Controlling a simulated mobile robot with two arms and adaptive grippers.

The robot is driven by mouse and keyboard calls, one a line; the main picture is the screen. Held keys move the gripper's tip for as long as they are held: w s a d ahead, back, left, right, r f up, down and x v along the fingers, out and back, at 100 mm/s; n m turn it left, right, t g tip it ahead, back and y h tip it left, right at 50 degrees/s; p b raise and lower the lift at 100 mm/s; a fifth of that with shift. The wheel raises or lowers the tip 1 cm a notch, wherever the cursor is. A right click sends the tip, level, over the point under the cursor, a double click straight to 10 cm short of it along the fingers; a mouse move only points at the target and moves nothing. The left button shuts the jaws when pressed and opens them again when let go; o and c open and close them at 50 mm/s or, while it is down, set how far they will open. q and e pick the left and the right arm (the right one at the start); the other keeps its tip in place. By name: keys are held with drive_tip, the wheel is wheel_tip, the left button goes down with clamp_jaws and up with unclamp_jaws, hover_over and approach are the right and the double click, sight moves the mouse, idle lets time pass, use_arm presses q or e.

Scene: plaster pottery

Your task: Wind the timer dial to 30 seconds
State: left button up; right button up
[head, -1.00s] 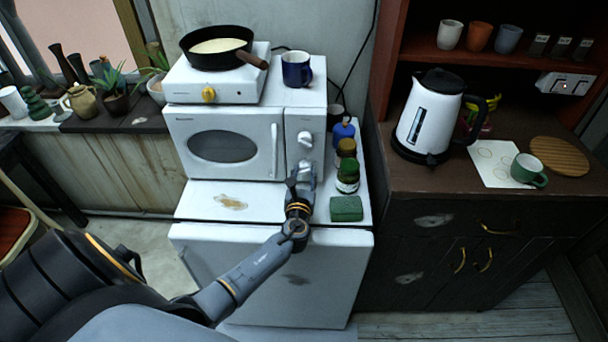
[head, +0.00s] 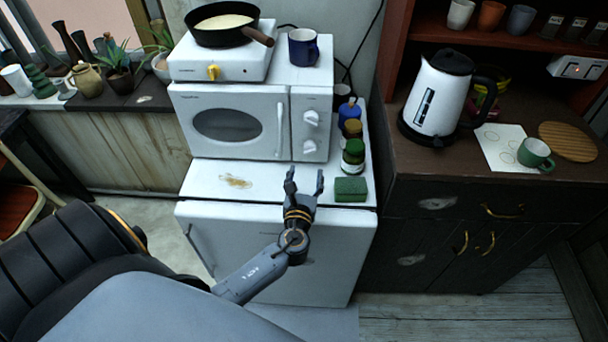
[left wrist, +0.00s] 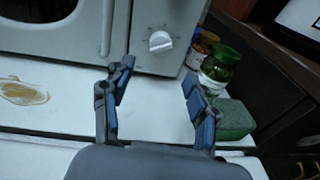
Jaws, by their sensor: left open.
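The white microwave (head: 232,122) stands on a white cabinet, with two white dials on its right panel: an upper dial (head: 311,117) and a lower dial (head: 309,147). No readable label shows which is the timer. In the left wrist view one dial (left wrist: 160,41) shows, its ridge slanting up to the right; its marks are too small to read. My left gripper (head: 305,180) is open and empty, in front of and below the lower dial, apart from it. In the left wrist view its spread fingers (left wrist: 158,75) point towards the panel. My right gripper is not in view.
A green sponge (head: 350,189) and several bottles, one a green-lidded jar (head: 353,158), stand right of the microwave. A hotplate (head: 221,66) with a pan (head: 226,24) and a blue mug (head: 303,47) are on top. The cabinet top left of the gripper is clear except for a stain.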

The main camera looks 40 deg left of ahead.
use_arm(q)
drive_tip(key=shift+v, duration=1.55)
